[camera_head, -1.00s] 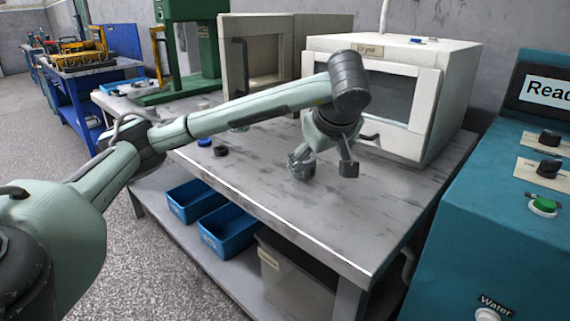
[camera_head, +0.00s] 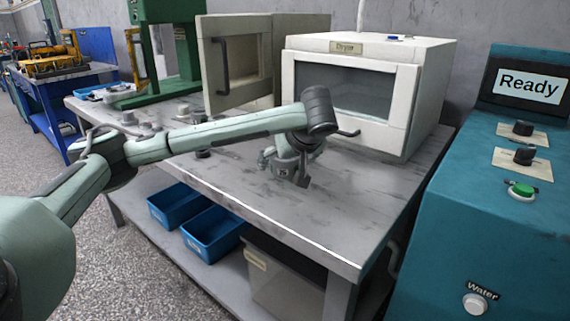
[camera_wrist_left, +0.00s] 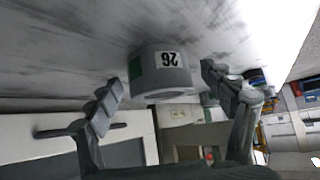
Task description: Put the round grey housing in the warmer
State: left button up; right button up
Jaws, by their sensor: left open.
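The round grey housing (camera_head: 283,169) stands on the grey workbench below my left wrist, partly hidden by the gripper. In the left wrist view, the housing (camera_wrist_left: 160,74) is a short cylinder with a white "26" label and a green patch. My left gripper (camera_head: 286,166) is open, with one finger on either side of the housing. In the left wrist view, small gaps show between the fingers and the housing. A beige cabinet (camera_head: 304,45) with a dark handle and window stands behind the arm; no label is readable on it, so I cannot confirm it is the warmer.
A white dryer (camera_head: 425,85) stands behind and right of the gripper. A teal machine (camera_head: 480,215) reading "Ready" stands at right. A green press (camera_head: 172,45) and small parts are at the bench's left end. The bench's front right is clear. Blue bins (camera_head: 212,235) sit below.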

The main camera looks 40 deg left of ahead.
pick_arm(q)
jog(key=shift+c, duration=0.3)
jog(key=c, duration=1.4)
jog(key=shift+c, duration=1.4)
jog(key=shift+r, duration=0.1)
